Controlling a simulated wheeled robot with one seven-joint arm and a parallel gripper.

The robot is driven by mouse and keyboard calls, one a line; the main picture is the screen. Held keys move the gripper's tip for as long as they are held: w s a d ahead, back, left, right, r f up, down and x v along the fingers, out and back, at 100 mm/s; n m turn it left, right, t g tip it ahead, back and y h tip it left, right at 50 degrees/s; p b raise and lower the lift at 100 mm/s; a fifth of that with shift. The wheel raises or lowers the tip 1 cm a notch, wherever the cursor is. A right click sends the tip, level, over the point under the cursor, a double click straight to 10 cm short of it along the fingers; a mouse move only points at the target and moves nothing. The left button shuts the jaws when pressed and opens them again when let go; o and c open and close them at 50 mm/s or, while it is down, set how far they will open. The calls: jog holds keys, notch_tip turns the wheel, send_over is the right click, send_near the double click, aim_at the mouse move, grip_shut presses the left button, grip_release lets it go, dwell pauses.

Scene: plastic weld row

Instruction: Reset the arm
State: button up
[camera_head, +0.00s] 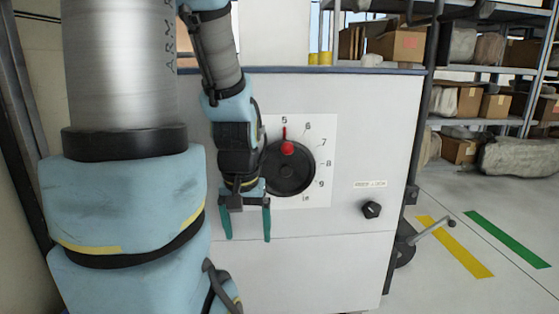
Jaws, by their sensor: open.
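My gripper (247,225) hangs pointing down in front of the white machine panel (340,262). Its two teal fingers are apart with nothing between them. It is just left of and below a black round dial (290,180) with a red knob (288,148). The red knob is at the top of the dial, near the number 5. My wrist covers the left part of the dial's number plate. My arm fills the left of the view.
A small black knob (371,209) sits on the panel's lower right under a label (370,184). Shelves with cardboard boxes (398,45) stand behind on the right. A metal lever (430,231) sticks out at the machine's right side.

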notch_tip(320, 180, up, 38)
jog(key=p, duration=3.7)
